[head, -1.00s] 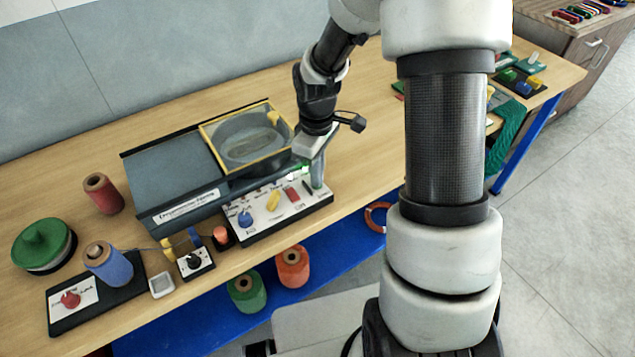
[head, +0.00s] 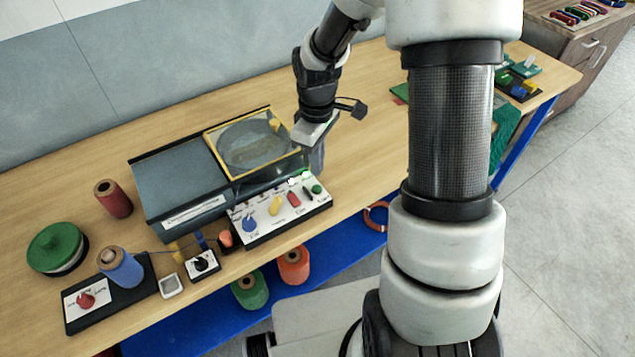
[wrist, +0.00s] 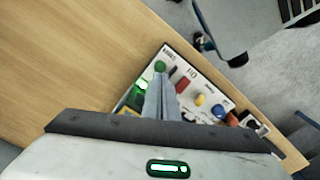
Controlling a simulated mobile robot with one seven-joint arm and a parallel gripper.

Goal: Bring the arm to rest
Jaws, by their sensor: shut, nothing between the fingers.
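My gripper (head: 317,158) points down above the right end of a control panel (head: 272,212) at the front of the workbench. In the wrist view its two fingers (wrist: 160,98) lie together, shut and empty, in front of the panel (wrist: 182,62). The panel carries a blue knob, yellow and red controls, and a green knob (head: 316,189) at its right end, which also shows just beyond the fingertips in the wrist view (wrist: 160,67). A green light glows beside it. I cannot tell from these frames how far the fingertips are above the panel.
A machine with a yellow-framed clear cover (head: 211,143) stands directly behind and left of the panel. Thread spools, including a blue one (head: 121,270) and a red one (head: 114,200), stand at left. The bench top (head: 355,150) right of my gripper is clear.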

